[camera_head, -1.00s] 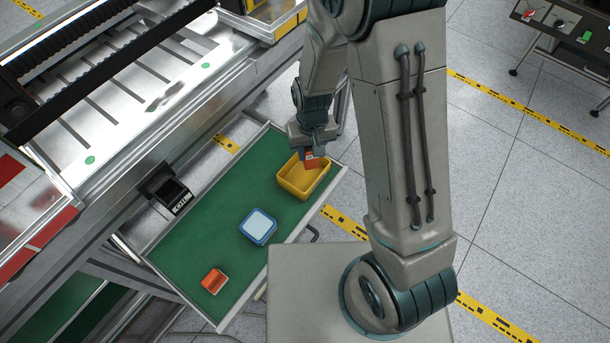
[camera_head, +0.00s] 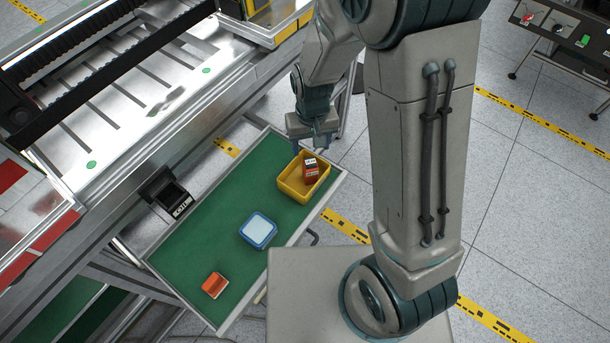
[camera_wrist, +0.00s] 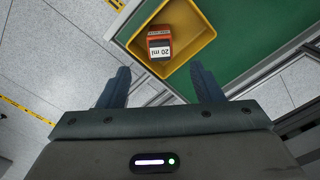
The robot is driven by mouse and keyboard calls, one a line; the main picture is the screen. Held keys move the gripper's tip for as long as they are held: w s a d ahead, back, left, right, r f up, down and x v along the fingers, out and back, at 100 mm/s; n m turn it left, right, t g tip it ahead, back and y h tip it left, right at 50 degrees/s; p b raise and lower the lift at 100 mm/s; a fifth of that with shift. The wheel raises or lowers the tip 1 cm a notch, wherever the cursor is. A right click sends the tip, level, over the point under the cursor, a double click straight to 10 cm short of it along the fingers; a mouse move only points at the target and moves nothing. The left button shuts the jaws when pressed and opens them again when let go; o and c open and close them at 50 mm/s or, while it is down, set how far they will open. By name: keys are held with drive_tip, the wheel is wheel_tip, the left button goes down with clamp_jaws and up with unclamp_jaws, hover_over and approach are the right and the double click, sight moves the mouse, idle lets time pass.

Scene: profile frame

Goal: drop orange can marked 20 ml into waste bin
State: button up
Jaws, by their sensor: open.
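The orange can (camera_head: 311,173) shows inside the outline of the yellow bin (camera_head: 284,187) in the head view. In the wrist view the can (camera_wrist: 159,48) has a dark orange body and a white label reading "20 ml". It appears tilted or lying within the yellow bin (camera_wrist: 196,57); I cannot tell whether it rests on the floor of the bin. My gripper (camera_head: 311,147) is above the bin's far edge, apart from the can. In the wrist view my gripper (camera_wrist: 164,86) has its two fingers spread with nothing between them.
The yellow bin stands at the far end of a green-topped tray table (camera_head: 195,258). A blue box with a pale top (camera_head: 258,229) and a small orange-red container (camera_head: 215,285) sit nearer. A metal machine (camera_head: 120,100) borders the table on the left.

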wheel_tip(320, 180, up, 9)
drive_tip(key=shift+p, duration=0.3)
idle(0.4)
drive_tip(key=s+d+r+m+t+p, duration=0.2)
drive_tip(key=s+d+r+p, duration=0.2)
drive_tip(key=s+d+r, duration=0.8)
wheel_tip(320, 180, up, 3)
drive_tip(key=shift+f+m+t, duration=0.2)
drive_tip(key=shift+m+t, duration=0.1)
drive_tip(key=shift+t, duration=0.1)
